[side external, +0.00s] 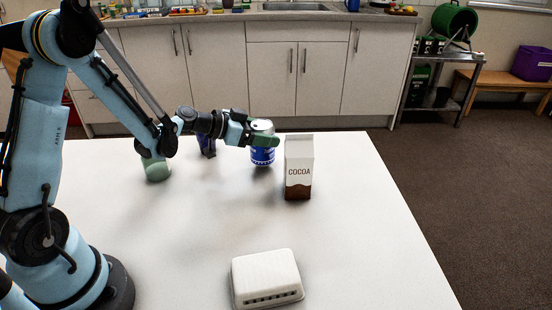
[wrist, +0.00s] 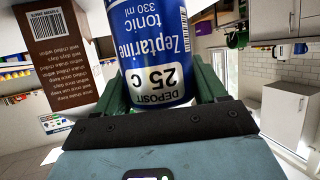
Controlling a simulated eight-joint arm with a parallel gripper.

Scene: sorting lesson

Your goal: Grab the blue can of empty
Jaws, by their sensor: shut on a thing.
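The blue can (side external: 262,155) with a silver top stands upright on the far part of the table, left of the cocoa carton. My gripper (side external: 265,140) reaches it from the left, with its green fingers around the can's upper part. In the wrist view, the blue can (wrist: 158,50) fills the space between the green fingers (wrist: 165,88), and its label appears upside down, reading "Zeptarine tonic" and "Deposit 25 c". My gripper is shut on it. I cannot tell whether the can's base touches the table.
A white and brown cocoa carton (side external: 299,167) stands close to the can's right; its brown side shows in the wrist view (wrist: 62,50). A green cup (side external: 156,168) and a dark blue object (side external: 207,146) are left, partly behind my arm. A white slotted box (side external: 267,277) lies in front.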

